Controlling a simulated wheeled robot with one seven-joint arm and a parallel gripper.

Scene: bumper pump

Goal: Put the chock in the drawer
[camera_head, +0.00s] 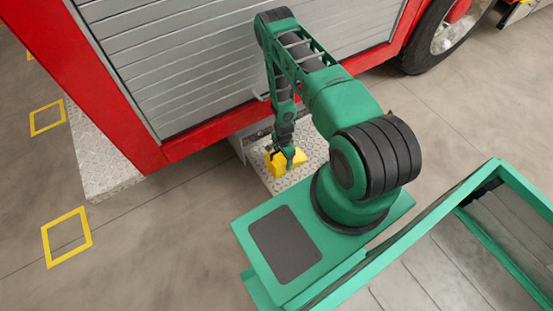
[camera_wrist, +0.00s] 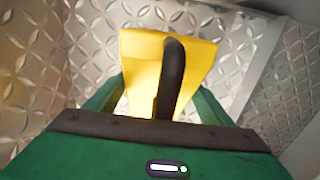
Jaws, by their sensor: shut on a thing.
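The yellow chock (camera_head: 279,163) has a dark handle on top. It is over or in the open drawer (camera_head: 262,168), a shallow diamond-plate tray pulled out from under the red truck. My gripper (camera_head: 289,156) reaches down from above and is shut on the chock. In the wrist view the chock (camera_wrist: 165,60) is between the two green fingers, with its dark handle towards the camera. Diamond-plate metal of the drawer (camera_wrist: 95,40) lies around it. Whether the chock touches the drawer floor cannot be told.
The red truck's side with a grey roller shutter (camera_head: 190,60) rises behind the drawer. A diamond-plate step (camera_head: 98,165) is at the left and a wheel (camera_head: 445,35) at the upper right. Yellow squares (camera_head: 66,237) mark the open floor at left.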

